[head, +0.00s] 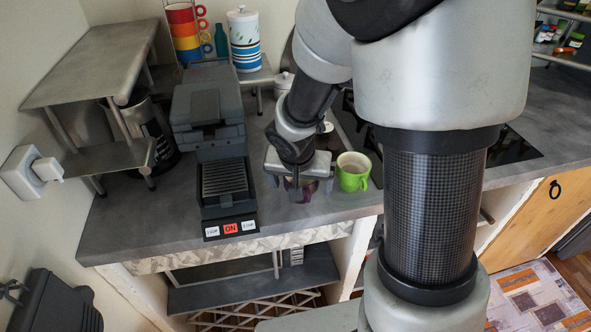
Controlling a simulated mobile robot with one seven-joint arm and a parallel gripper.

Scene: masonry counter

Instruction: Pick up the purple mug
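The purple mug (310,190) stands near the front edge of the grey counter, mostly hidden beneath my gripper. Only small purple parts of it show around the fingers. My gripper (299,188) points down over the mug, with its fingers at the mug's sides. I cannot tell whether the fingers press on the mug or stand apart from it. The mug looks to be at counter height.
A green mug (353,173) stands close to the right of my gripper. A dark coffee machine (222,150) stands to the left. Stacked coloured mugs (187,30) and a striped canister (243,40) are on a rack behind. The counter's front edge is near.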

